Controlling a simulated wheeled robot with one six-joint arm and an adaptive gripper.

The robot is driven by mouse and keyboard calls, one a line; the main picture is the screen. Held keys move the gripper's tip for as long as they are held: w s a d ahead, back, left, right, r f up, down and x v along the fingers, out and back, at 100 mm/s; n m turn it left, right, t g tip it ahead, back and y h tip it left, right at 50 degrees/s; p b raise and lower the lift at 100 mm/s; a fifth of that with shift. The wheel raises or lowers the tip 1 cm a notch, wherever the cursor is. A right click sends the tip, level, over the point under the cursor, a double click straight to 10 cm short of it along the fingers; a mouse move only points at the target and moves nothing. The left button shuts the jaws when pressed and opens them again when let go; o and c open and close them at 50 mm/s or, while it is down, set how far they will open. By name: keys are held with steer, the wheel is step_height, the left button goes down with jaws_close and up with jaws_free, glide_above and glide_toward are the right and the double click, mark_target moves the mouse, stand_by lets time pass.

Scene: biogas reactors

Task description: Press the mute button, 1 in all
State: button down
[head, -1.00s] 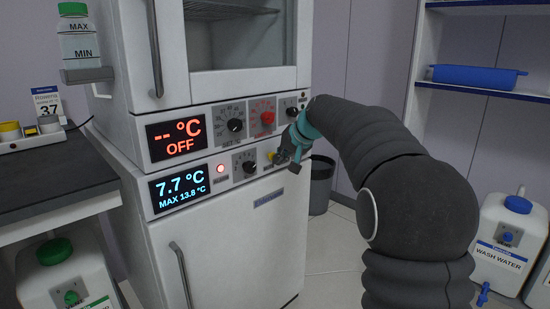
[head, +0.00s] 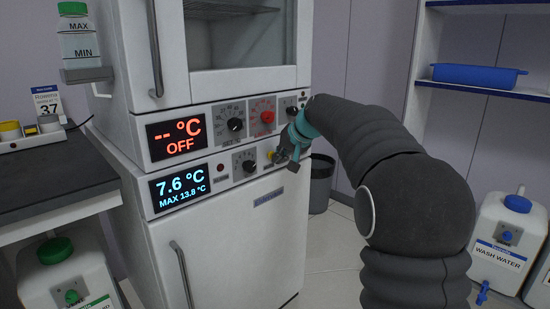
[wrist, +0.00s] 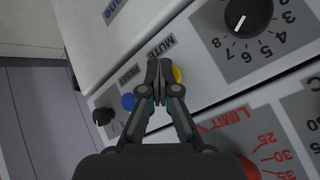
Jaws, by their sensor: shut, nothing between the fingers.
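The yellow button (wrist: 177,74) by the MUTE label (wrist: 155,46) is on the lower control panel. In the wrist view my shut gripper (wrist: 160,68) overlaps its left edge; I cannot tell whether the fingertips touch it. In the head view only a sliver of yellow (head: 270,155) shows beside my gripper (head: 293,163), which is at the panel's right end. A blue button (wrist: 129,102) by a label ending in RESET sits left of the fingers in the wrist view.
The lower display (head: 178,188) reads 7.6 °C, MAX 13.8 °C. The small lamp (head: 220,168) beside it is dark. A black dial (wrist: 248,14) is near the yellow button. The red LIMIT dial (head: 262,110) is on the upper panel.

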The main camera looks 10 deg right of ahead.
steer(key=shift+s+d+b, duration=0.6)
steer(key=shift+s+d, duration=0.05)
steer(key=shift+s, duration=0.3)
steer(key=s+d+b, duration=0.1)
steer(key=s, duration=0.1)
steer(key=s+d+b, duration=0.1)
steer(key=s+d, duration=0.1)
stand_by(0.3)
stand_by(0.5)
